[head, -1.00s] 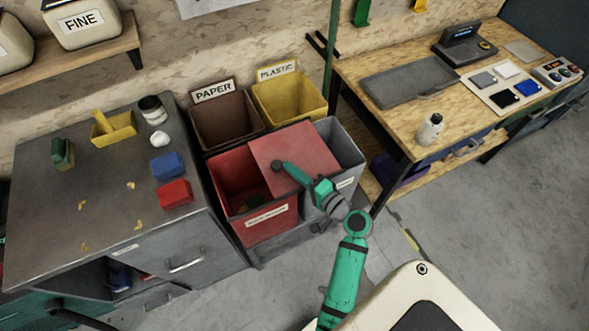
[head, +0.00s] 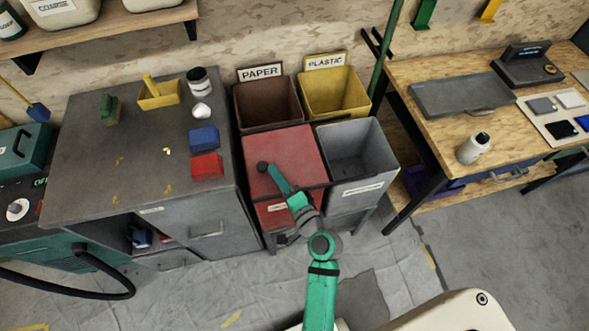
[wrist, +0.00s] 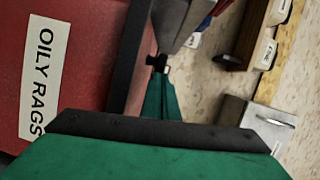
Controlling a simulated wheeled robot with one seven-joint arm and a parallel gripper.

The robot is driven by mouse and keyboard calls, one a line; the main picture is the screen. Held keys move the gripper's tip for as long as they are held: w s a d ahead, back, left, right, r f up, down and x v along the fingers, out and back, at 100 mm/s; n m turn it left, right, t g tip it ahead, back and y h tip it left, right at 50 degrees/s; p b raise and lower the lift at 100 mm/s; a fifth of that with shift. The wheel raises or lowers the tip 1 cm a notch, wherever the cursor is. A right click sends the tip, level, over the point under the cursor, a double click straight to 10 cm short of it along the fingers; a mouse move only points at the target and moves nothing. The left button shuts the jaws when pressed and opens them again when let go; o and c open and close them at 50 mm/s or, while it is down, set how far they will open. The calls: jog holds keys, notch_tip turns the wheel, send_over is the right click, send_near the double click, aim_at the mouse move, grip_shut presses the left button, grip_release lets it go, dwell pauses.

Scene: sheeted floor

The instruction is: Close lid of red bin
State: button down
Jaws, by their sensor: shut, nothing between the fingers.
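The red bin (head: 275,214) stands at the front left of a group of bins. Its red lid (head: 300,150) lies over the opening, so the inside is hidden; I cannot tell whether it rests fully down on the rim. My gripper (head: 263,167) is shut and empty, at the left part of the lid in the head view, with my green arm crossing the lid's front edge. I cannot tell whether the tip touches the lid. In the wrist view, the bin's red face shows a white "OILY RAGS" label (wrist: 42,75), and my gripper (wrist: 159,64) reaches past a dark edge.
The brown paper bin (head: 266,104) and yellow plastic bin (head: 335,92) stand open behind. An open grey bin (head: 358,150) is directly right. A grey cabinet (head: 140,150) with small items stands left, and a wooden workbench (head: 450,110) right. Floor in front is partly sheeted.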

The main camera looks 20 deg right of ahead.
jog(key=shift+w+a, duration=0.15)
jog(key=shift+a, duration=0.75)
jog(key=shift+d, duration=0.5)
jog(key=s+d, duration=0.3)
jog(key=shift+s+d+r, duration=0.2)
jog(key=shift+s+r, duration=0.05)
jog(key=shift+s, duration=0.15)
jog(key=s+d+r, duration=0.1)
jog(key=s, duration=0.7)
jog(key=shift+s+d, duration=0.25)
jog(key=shift+s, duration=0.05)
